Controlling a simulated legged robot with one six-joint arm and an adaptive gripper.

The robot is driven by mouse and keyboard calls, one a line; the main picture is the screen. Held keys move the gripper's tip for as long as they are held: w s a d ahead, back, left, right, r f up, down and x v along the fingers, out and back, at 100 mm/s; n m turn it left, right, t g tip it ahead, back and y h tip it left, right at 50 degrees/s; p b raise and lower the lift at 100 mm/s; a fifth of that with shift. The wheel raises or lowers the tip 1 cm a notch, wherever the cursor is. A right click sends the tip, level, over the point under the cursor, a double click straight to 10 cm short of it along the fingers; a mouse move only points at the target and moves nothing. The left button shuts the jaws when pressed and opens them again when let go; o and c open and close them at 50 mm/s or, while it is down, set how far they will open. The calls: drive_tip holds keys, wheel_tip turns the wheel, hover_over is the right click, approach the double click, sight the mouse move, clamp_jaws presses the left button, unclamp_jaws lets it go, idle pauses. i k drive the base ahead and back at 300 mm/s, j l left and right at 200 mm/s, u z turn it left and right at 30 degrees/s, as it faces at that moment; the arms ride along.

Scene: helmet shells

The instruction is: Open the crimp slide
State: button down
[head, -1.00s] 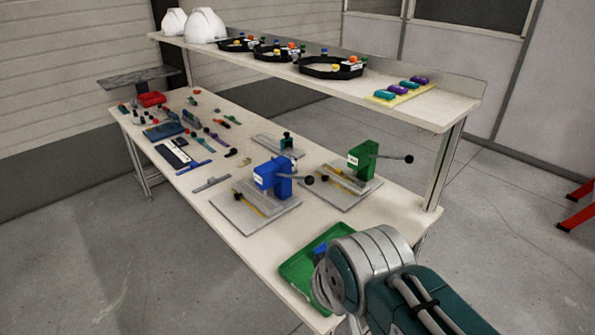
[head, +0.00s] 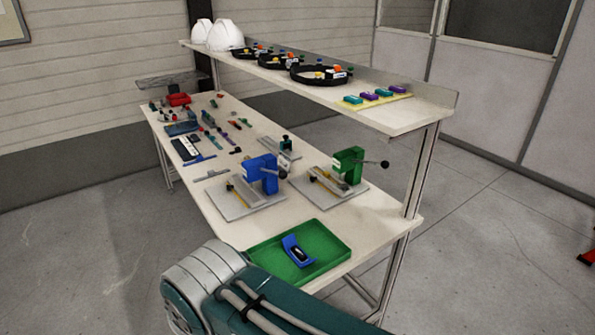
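I cannot tell for sure which part is the crimp slide. A blue press (head: 263,174) with a dark-knobbed lever stands on a grey base plate with a yellow strip, mid-bench. A green press (head: 347,165) on a similar plate stands to its right, its lever pointing right. A smaller fixture with a dark teal block (head: 287,145) sits on a plate behind them. My arm crosses the bottom of the head view, in front of the bench's near end. My gripper is out of view, so its state and anything in it are hidden.
A green tray (head: 330,248) at the bench's near end holds a blue piece (head: 297,250) with a dark part. Small tools and parts crowd the far end. A raised shelf (head: 408,118) carries white helmet shells (head: 224,35), black rings and coloured blocks. Floor at left is clear.

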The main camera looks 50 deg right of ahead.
sight(340, 192)
drive_tip(key=k+l+u, duration=0.1)
drive_tip(key=u, duration=0.4)
drive_tip(key=k+l+u, duration=0.15)
drive_tip(key=u, duration=0.3)
drive_tip(key=k+u, duration=0.2)
drive_tip(key=u, duration=0.3)
drive_tip(key=k+l+u, duration=0.2)
drive_tip(key=k+u, duration=0.2)
drive_tip(key=k+l+u, duration=0.1)
drive_tip(key=k+u, duration=0.25)
drive_tip(key=k+l+z, duration=0.15)
drive_tip(key=k+z, duration=0.25)
drive_tip(key=k+l+z, duration=0.2)
drive_tip(key=k+z, duration=0.2)
drive_tip(key=k+l+z, duration=0.2)
drive_tip(key=l+z, duration=0.2)
drive_tip(key=k+l+z, duration=0.1)
drive_tip(key=l+z, duration=0.65)
drive_tip(key=l, duration=0.25)
drive_tip(key=i+l+z, duration=0.1)
drive_tip(key=i+l, duration=0.25)
drive_tip(key=i, duration=0.15)
